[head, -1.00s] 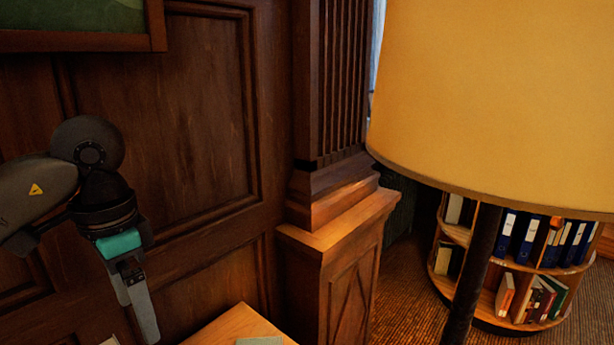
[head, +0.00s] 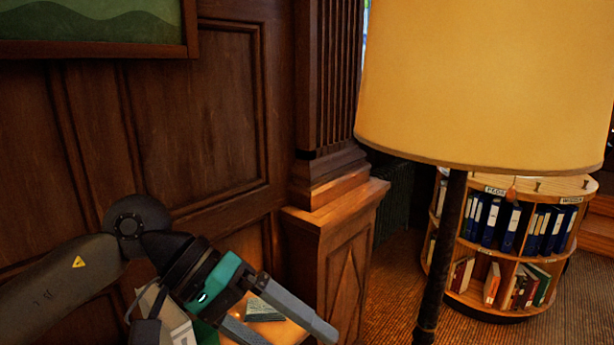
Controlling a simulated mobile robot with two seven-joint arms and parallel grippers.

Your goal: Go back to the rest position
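My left gripper (head: 296,336) comes in from the lower left, with a teal band behind its fingers. Its two fingers are spread apart and I see nothing held between them. The tip of the nearer finger is cut off by the bottom edge. The gripper is in front of a light wooden surface (head: 290,334) with a small grey-green book (head: 262,310) on it. Whether it touches anything there I cannot tell. My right gripper is not in view.
A floor lamp with a yellow shade (head: 480,85) and dark pole (head: 440,255) stands right of centre. Behind it is a round bookcase (head: 510,262) with binders. A wood-panelled wall (head: 215,110) and pillar base (head: 333,255) stand behind my arm. White and green items (head: 168,312) show partly beside my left gripper.

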